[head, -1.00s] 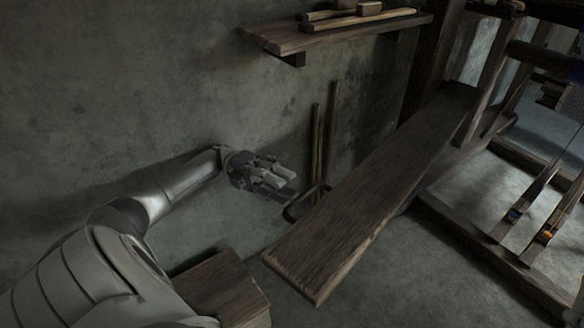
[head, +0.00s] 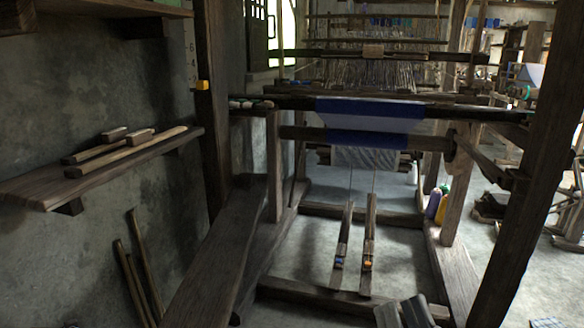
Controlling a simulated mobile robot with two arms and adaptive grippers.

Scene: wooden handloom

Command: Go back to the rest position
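The wooden handloom fills the middle and right of the head view, with a blue and pale cloth (head: 370,122) on its front beam. Two treadles (head: 341,248) hang on cords below the cloth. Grey parts of what looks like my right gripper (head: 408,313) show at the bottom edge, in front of the loom's lower frame. Most of it is cut off, so I cannot tell whether it is open or shut. My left gripper is not clearly seen in the head view.
A sloping bench plank (head: 222,255) lies left of the loom. A wall shelf (head: 40,188) holds wooden tools, and sticks (head: 146,262) lean on the wall below. Dark posts (head: 528,190) stand at the right. Coloured thread cones (head: 433,204) stand behind the frame. Bare floor shows between the loom's beams.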

